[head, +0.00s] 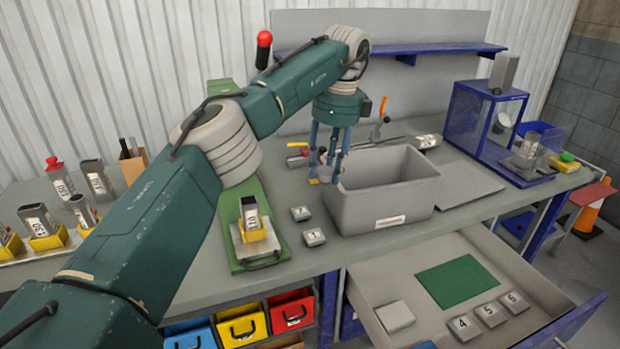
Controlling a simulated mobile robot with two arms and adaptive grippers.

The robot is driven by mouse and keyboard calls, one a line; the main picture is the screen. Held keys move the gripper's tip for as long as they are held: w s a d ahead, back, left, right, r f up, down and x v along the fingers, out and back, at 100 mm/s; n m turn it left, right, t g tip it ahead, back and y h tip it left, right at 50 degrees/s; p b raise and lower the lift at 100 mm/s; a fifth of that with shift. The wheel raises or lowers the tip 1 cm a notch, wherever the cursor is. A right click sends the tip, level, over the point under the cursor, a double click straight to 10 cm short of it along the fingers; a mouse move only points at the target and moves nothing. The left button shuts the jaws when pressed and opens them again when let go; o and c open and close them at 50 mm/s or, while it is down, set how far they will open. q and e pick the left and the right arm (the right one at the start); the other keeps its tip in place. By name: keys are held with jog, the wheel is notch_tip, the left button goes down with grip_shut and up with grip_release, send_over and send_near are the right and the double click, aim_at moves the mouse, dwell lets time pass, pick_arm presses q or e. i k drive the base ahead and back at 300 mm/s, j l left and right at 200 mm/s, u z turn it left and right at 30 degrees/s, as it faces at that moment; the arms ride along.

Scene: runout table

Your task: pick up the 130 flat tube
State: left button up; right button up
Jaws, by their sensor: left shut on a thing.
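My left gripper (324,181) points down just at the left wall of the grey bin (385,208). It is shut on a small grey piece (325,171), mostly hidden by the fingers; I cannot read any label on it. Several grey flat tubes with white labels stand at the far left, such as one in a yellow holder (38,221) and one behind it (60,185). Their labels are too small to read surely, so I cannot tell which is the 130 flat tube. Another tube (250,213) stands in a yellow holder on the green plate. My right gripper is not in view.
Numbered grey blocks (314,237) lie before the bin. An open drawer (520,265) holds a green mat (457,283) and more blocks. A blue-framed machine (484,122) stands at the right. An orange-handled clamp (381,110) is behind the bin. Coloured boxes (242,329) sit below the table.

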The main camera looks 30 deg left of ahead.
aim_at(37, 219)
jog(key=i+j, duration=0.6)
jog(key=i, duration=0.25)
